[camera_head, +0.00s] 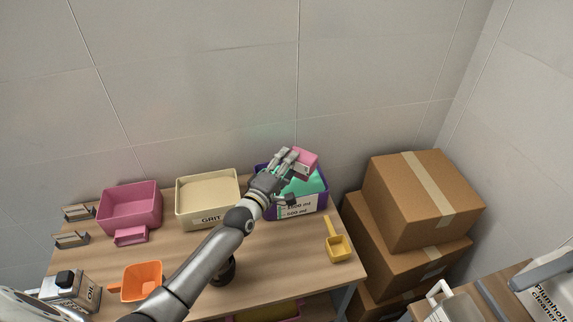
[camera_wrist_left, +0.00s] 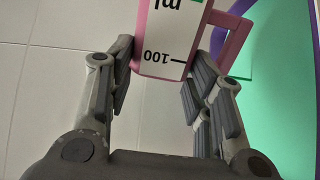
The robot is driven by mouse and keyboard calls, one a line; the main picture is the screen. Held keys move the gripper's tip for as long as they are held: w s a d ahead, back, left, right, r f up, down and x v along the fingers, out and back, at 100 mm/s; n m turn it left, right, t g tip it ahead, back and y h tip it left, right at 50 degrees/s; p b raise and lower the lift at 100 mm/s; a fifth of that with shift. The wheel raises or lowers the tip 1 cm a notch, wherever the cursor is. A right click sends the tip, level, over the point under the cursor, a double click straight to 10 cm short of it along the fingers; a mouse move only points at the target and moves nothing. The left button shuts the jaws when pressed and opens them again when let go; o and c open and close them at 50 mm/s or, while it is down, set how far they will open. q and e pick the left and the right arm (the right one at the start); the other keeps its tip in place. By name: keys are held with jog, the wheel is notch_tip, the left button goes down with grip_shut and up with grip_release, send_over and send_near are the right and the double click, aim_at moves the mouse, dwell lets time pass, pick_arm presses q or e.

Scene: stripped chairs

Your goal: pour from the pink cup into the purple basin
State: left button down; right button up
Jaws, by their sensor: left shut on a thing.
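The pink cup (camera_head: 305,159) is held over the back of the purple basin (camera_head: 323,203), near the wall. My left gripper (camera_head: 291,162) is shut on the cup. The left wrist view shows the cup (camera_wrist_left: 168,45) between the two fingers, with an upside-down "100" mark and its pink handle on the right. The basin (camera_wrist_left: 238,8) shows there by its purple rim and a teal-green area. In the head view a teal-green content fills the basin, and its front label has ml marks. I cannot tell the cup's exact tilt, and no stream shows. My right gripper is out of view.
A cream GRIT bin (camera_head: 207,211) stands left of the basin, and a pink bin (camera_head: 118,220) farther left. An orange scoop (camera_head: 142,279) and a yellow scoop (camera_head: 340,247) lie on the table (camera_head: 180,258). Stacked cardboard boxes (camera_head: 420,210) stand right of it.

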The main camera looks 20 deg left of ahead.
pick_arm(q)
jog(key=shift+a+f+n+b, duration=0.2)
jog(key=shift+n+b, duration=0.15)
jog(key=shift+n, duration=0.15)
jog(key=shift+w+a+n, duration=0.1)
jog(key=shift+a+n, duration=0.1)
jog(key=shift+n, duration=0.4)
